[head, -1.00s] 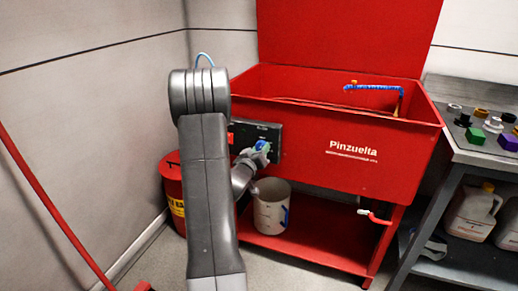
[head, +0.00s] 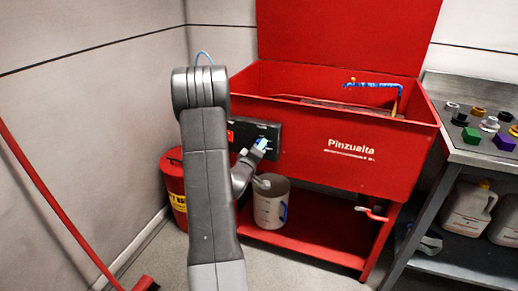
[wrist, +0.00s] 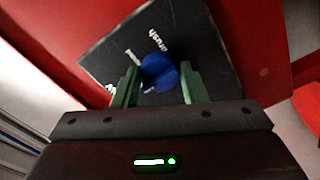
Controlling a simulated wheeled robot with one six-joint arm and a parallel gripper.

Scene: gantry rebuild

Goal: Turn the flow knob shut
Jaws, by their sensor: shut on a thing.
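The flow knob is a round blue knob (wrist: 158,70) on a dark control panel (wrist: 207,62) with white lettering, one word of which reads like "Brush". The panel also shows in the head view (head: 270,131), on the front of the red Pinzuelta wash tub (head: 400,150). My gripper (wrist: 160,83) has its green fingers on either side of the knob and is shut on it. In the head view my gripper (head: 261,144) is at the panel, where it largely hides the knob. The knob's pointer setting is hard to read.
A light bucket (head: 268,208) stands on the red lower shelf (head: 320,243) below my wrist. A red bin (head: 174,195) is left of the tub. A red-handled valve (head: 371,213) sticks out at right. A grey bench (head: 470,150) with coloured knobs stands further right.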

